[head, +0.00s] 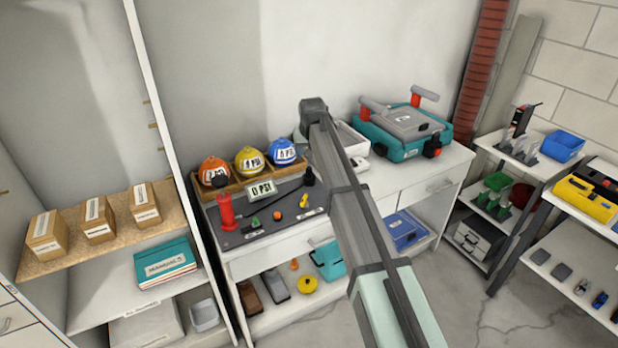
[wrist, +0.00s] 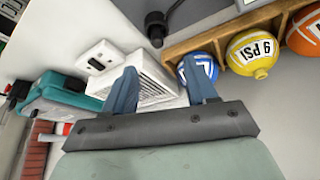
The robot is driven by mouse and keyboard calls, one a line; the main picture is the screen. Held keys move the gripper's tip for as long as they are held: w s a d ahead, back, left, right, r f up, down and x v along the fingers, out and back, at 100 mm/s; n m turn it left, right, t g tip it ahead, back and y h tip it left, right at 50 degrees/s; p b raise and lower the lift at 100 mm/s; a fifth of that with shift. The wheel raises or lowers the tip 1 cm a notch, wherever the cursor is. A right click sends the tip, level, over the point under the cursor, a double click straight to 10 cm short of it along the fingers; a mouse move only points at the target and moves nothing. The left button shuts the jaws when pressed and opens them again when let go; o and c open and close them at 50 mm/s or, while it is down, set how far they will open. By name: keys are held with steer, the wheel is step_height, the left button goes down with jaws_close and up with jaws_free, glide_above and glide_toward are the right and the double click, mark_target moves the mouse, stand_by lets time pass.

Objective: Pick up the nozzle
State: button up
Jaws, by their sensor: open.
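On the dark mat (head: 262,232) of the workbench, small pieces lie in the head view: a green cone (head: 255,222), an orange piece (head: 277,216) and a yellow piece (head: 304,201). I cannot tell which is the nozzle. A red pump (head: 226,211) stands at the mat's left, and a black hose end (head: 308,177) is at its right. The black hose end also shows at the top of the wrist view (wrist: 155,25). My gripper (wrist: 163,88) is open and empty, with blue fingers apart above the bench; in the head view my arm hides it.
A wooden rack (head: 235,184) holds orange, yellow and blue balls behind the mat. A white vented box (wrist: 150,78) lies beyond my fingers. A teal case (head: 402,135) stands at the bench's right. Shelves with boxes (head: 97,220) flank the bench at left.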

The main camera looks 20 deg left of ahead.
mark_target(309, 169)
steer(key=shift+m, duration=0.6)
steer(key=x, duration=0.9)
steer(key=w+x, duration=0.1)
steer(key=x, duration=0.4)
steer(key=shift+w+d, duration=0.15)
jaws_close()
